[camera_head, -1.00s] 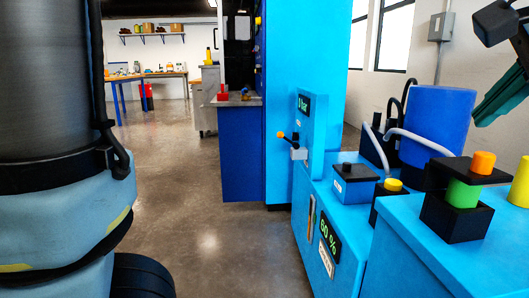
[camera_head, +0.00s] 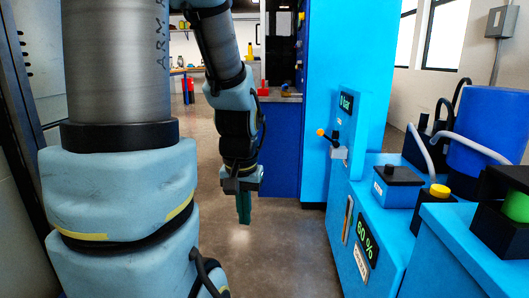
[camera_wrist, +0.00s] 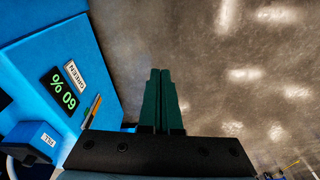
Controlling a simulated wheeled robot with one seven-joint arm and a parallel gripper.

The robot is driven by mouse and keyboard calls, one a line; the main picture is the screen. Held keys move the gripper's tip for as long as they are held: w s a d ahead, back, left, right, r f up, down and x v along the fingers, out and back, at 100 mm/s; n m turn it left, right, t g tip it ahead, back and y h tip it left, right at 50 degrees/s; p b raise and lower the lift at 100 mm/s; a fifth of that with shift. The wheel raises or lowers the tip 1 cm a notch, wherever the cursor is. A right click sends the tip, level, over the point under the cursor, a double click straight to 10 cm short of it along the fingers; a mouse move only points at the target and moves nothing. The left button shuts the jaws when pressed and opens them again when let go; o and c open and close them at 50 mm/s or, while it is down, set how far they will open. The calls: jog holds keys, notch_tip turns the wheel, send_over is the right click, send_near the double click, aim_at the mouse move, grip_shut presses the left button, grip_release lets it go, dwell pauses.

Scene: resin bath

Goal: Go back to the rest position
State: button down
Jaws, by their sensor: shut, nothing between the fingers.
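My gripper (camera_head: 243,208) hangs below my arm near the middle of the head view, fingers pointing down over bare floor. Its green fingers are shut together with nothing between them. In the wrist view the two fingers (camera_wrist: 161,98) lie side by side over the grey floor, and no object touches them. The gripper is apart from the blue bath machine (camera_head: 385,240), which stands to its right.
The machine carries a "60 %" display (camera_head: 368,240), a "0 bar" panel (camera_head: 346,104), a yellow button (camera_head: 439,190) and a blue tank (camera_head: 487,125). A blue cabinet (camera_head: 281,150) stands behind my gripper. The floor (camera_head: 270,255) between is clear.

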notch_tip(320, 180, up, 24)
jog(key=a+n+p, duration=0.1)
jog(key=a+p, duration=0.1)
jog(key=p, duration=2.3)
jog(key=shift+s+a+r, duration=0.15)
jog(key=shift+s+r, duration=0.1)
